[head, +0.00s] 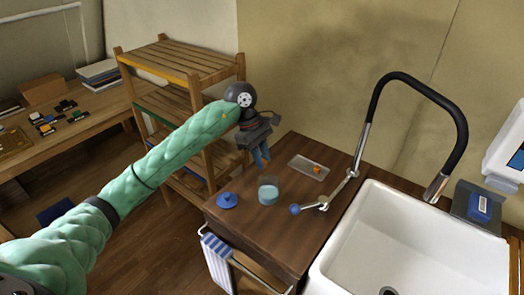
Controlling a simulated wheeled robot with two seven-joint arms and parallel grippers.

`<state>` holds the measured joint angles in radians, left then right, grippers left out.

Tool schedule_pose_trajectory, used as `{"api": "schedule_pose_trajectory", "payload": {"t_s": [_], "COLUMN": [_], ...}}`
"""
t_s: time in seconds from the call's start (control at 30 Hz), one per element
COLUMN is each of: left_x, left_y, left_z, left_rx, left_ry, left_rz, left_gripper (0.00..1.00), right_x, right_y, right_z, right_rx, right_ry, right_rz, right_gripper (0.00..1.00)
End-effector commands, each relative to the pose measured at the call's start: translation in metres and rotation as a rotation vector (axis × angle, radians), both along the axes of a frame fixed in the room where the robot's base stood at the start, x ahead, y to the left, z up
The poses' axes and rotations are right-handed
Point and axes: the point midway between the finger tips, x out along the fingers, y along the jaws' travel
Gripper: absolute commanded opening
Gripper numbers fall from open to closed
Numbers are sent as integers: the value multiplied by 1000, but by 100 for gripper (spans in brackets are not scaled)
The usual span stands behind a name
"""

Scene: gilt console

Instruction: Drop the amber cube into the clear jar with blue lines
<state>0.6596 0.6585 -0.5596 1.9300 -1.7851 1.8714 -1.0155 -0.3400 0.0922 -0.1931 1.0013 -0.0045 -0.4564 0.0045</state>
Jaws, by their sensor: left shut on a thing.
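My left gripper (262,160) points down with its blue fingers just above and slightly left of the clear jar. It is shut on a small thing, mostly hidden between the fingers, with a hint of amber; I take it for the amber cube. The clear jar (268,190) stands upright on the dark wooden counter, open at the top, with a bluish tint low down; its lines are too small to make out. The fingertips look apart from its rim. My right gripper is not in view.
A blue lid (228,201) lies left of the jar. A shallow tray (300,163) behind it on the right holds a small orange block (317,169). A wooden rack (180,60) stands behind.

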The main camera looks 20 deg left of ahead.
Motion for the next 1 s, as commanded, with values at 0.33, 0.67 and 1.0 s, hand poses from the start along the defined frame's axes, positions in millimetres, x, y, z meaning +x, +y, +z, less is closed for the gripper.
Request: {"api": "schedule_pose_trajectory", "payload": {"t_s": [0.33,0.67,1.0], "left_x": [0,0,2], "left_y": [0,0,4], "left_z": [-6,-5,3], "left_rx": [-1,0,0], "left_ry": [0,0,-3], "left_rz": [0,0,0], "left_gripper": [0,46,46], "right_x": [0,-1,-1], "right_y": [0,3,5], "right_z": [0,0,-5], "right_rx": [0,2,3], "right_ry": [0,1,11], "right_rz": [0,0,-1], "right_gripper": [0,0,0]}}
